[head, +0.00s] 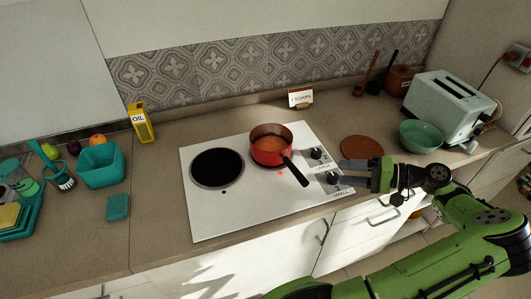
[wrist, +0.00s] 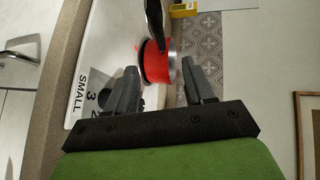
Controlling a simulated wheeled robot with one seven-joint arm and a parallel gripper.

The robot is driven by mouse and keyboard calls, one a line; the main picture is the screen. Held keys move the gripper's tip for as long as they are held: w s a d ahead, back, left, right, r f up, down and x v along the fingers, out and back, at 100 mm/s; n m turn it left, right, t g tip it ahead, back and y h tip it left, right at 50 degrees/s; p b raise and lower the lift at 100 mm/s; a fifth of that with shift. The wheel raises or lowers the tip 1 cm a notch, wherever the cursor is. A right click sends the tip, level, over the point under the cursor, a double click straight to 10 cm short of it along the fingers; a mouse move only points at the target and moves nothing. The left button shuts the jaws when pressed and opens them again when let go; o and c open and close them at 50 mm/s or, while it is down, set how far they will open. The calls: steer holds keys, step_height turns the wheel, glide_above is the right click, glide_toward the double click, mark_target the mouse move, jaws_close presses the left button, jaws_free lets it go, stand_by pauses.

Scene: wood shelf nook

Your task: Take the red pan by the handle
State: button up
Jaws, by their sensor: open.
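The red pan (head: 271,150) sits on the right burner of the white cooktop (head: 209,214) in the head view. Its black handle (head: 294,171) points toward the front right. In the wrist view the red pan (wrist: 157,64) shows beyond the fingers, with its black handle (wrist: 154,20) near the top. My gripper (head: 345,171) is to the right of the handle, near the cooktop's front right corner, and apart from it. In the wrist view my gripper (wrist: 162,84) has its two fingers spread with nothing between them.
Control knobs (head: 333,178) stand close to my gripper. A round brown mat (head: 362,148), a green bowl (head: 421,135) and a toaster (head: 447,105) are to the right. A "2 scoops" sign (head: 301,98) is behind the pan. The left burner (head: 217,168) is empty.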

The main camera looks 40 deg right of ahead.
mark_target(294, 168)
steer(key=b+x, duration=0.3)
steer(key=x, duration=1.2)
steer(key=shift+w+a+f, duration=0.1)
steer(key=shift+w+f, duration=0.05)
steer(key=shift+w, duration=0.25)
steer(key=shift+s, duration=0.1)
steer(key=shift+c, duration=0.3)
jaws_close()
